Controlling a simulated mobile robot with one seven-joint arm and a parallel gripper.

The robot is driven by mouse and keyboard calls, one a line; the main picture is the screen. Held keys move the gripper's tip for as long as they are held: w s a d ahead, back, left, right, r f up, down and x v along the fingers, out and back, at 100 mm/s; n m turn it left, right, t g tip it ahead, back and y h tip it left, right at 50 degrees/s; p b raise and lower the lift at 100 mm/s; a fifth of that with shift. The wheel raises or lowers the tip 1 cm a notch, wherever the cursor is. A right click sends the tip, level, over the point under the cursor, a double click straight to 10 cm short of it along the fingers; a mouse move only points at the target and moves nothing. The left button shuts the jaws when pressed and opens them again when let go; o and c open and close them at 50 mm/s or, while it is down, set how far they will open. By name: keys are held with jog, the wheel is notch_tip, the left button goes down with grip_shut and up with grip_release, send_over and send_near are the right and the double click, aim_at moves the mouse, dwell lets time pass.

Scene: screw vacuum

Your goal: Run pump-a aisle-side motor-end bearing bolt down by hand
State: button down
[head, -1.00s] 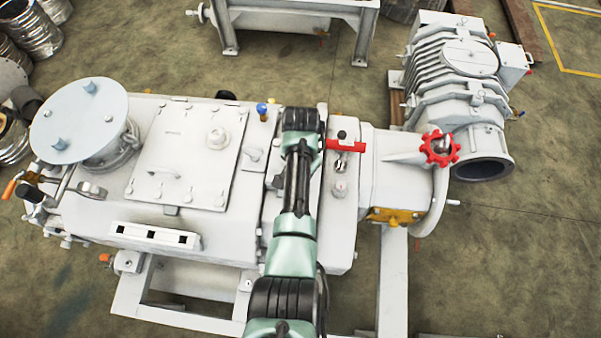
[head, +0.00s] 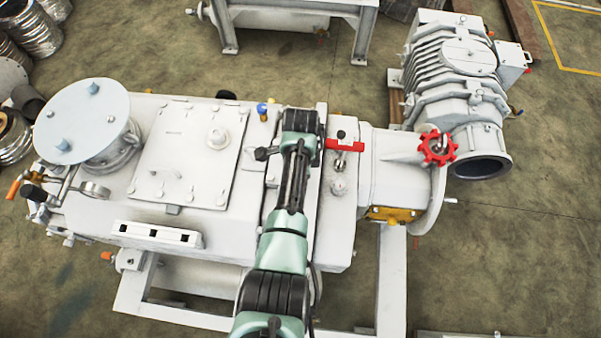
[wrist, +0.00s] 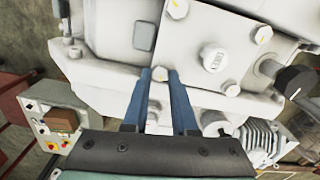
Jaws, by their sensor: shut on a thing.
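In the wrist view my gripper (wrist: 159,75) has two blue fingers, shut on a bolt (wrist: 159,74) whose light, yellow-marked hex head shows between the fingertips. The bolt is at the lower edge of a pale grey pump casing (wrist: 118,33). How far its shank is in, and whether the head is seated, I cannot tell. In the head view my arm lies across the grey pump (head: 150,220), and my fingers and the bolt are not clearly visible there.
Other bolt heads (wrist: 178,9) and a dark knob (wrist: 295,79) sit near my gripper. In the head view a red lever (head: 345,145) is close right of my wrist, with a red handwheel (head: 437,149) farther right. A control box (wrist: 58,120) stands lower left in the wrist view.

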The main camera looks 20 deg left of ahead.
jog(key=shift+w+r+m, duration=0.15)
jog(key=shift+m, duration=0.95)
jog(key=shift+w+r+m, duration=0.15)
jog(key=shift+m, duration=0.95)
jog(key=c, duration=0.8)
grip_release()
jog(key=shift+s, duration=0.1)
jog(key=shift+o, duration=0.6)
jog(key=shift+s+f, duration=0.15)
notch_tip(320, 180, up, 13)
jog(key=shift+b, duration=0.3)
